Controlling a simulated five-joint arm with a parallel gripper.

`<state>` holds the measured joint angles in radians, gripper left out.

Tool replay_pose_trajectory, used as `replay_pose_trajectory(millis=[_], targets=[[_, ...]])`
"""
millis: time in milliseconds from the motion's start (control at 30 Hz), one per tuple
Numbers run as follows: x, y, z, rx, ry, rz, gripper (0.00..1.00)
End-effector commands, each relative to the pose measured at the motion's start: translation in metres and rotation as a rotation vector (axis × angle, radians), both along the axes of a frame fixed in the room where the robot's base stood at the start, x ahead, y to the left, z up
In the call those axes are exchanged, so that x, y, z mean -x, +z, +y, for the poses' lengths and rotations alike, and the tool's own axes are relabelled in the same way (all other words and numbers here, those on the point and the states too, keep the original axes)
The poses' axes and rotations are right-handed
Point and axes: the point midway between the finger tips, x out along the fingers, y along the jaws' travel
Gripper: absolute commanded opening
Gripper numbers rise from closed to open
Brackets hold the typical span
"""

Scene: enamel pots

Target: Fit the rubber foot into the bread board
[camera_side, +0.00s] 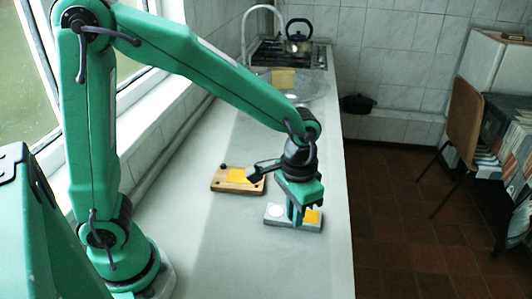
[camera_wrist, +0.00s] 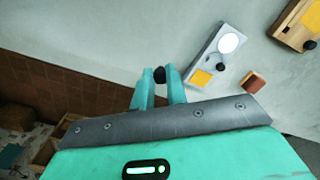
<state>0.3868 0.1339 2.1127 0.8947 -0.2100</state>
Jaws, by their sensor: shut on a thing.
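The bread board (camera_side: 226,188) is a wooden block with a yellow patch on top, lying on the counter left of my gripper in the side view. It also shows at the top right of the wrist view (camera_wrist: 288,34), cut off by the frame edge. A dark knob (camera_side: 223,166) sits at its far left corner. My gripper (camera_wrist: 161,82) is shut on a small black piece, which looks like the rubber foot (camera_wrist: 159,74), between its fingertips. In the side view the gripper (camera_side: 297,216) is over or beside a grey block, and the foot cannot be made out.
The grey block (camera_side: 279,222) has a white disc and a yellow patch; a dark round piece (camera_wrist: 220,67) is by it in the wrist view. A small brown block (camera_wrist: 254,82) lies near it. The counter's right edge is close. The near counter (camera_side: 240,255) is clear.

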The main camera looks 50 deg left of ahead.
Motion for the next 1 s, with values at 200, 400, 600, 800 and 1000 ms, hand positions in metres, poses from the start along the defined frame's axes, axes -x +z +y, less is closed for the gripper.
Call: replay_pose_trajectory(millis=[200,400,600,800,1000], targets=[[-0.012,-0.005,0.030,0.000,0.066,0.000,0.00],[-0.023,-0.011,0.073,0.000,0.153,0.001,0.00],[-0.029,-0.018,0.121,0.000,0.247,-0.002,0.00],[-0.029,-0.025,0.168,0.000,0.340,-0.001,0.00],[-0.022,-0.031,0.216,0.000,0.433,-0.003,0.00]])
